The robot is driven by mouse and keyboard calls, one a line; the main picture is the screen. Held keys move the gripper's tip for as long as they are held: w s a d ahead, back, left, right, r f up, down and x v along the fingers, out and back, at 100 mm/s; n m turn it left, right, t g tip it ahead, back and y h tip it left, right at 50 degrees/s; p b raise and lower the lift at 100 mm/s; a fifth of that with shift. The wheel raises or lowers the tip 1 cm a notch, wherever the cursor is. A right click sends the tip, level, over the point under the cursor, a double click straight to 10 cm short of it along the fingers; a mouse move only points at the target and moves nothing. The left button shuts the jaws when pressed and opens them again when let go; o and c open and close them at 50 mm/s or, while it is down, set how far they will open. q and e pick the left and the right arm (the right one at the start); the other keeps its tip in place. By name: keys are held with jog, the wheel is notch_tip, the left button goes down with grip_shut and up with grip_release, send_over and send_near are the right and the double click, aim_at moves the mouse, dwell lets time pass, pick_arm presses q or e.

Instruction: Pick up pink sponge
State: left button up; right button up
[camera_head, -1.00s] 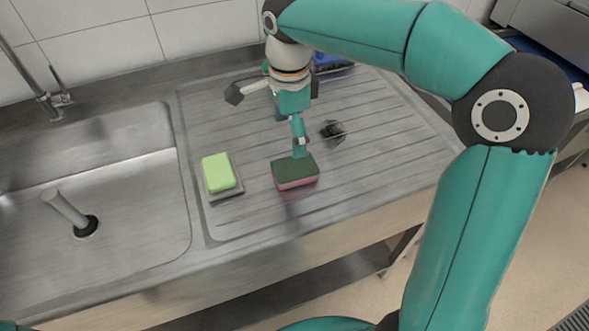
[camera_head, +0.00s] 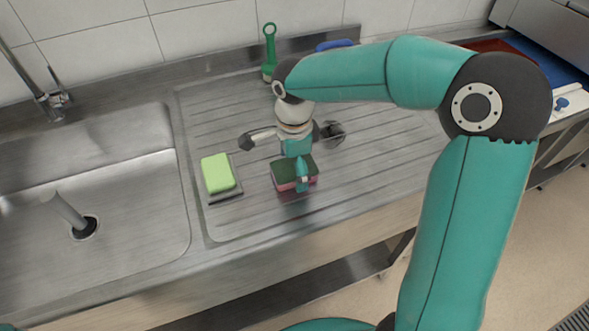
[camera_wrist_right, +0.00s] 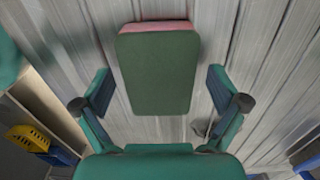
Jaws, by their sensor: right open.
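The pink sponge (camera_head: 283,173) lies on the ribbed steel drainboard, with a dark green scouring layer on top and pink below. My right gripper (camera_head: 301,180) is above it, pointing down, and one finger hides part of the sponge. In the right wrist view the sponge (camera_wrist_right: 157,75) shows between and slightly ahead of the two spread fingers of my right gripper (camera_wrist_right: 161,82), with a gap on each side. The gripper is open and empty. My left gripper is not in view.
A light green sponge (camera_head: 217,172) sits on a grey dish to the left. A steel scourer (camera_head: 333,132) lies behind to the right. A green-handled brush (camera_head: 270,50) and a blue item (camera_head: 334,45) are at the back. The sink (camera_head: 110,200) is at left.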

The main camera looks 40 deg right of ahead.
jog(key=c, duration=0.8)
jog(key=shift+r, duration=0.2)
notch_tip(320, 180, up, 20)
jog(key=p, duration=0.2)
jog(key=shift+f, duration=0.15)
jog(key=shift+c, duration=0.2)
jog(key=c, duration=0.3)
jog(key=shift+s, duration=0.1)
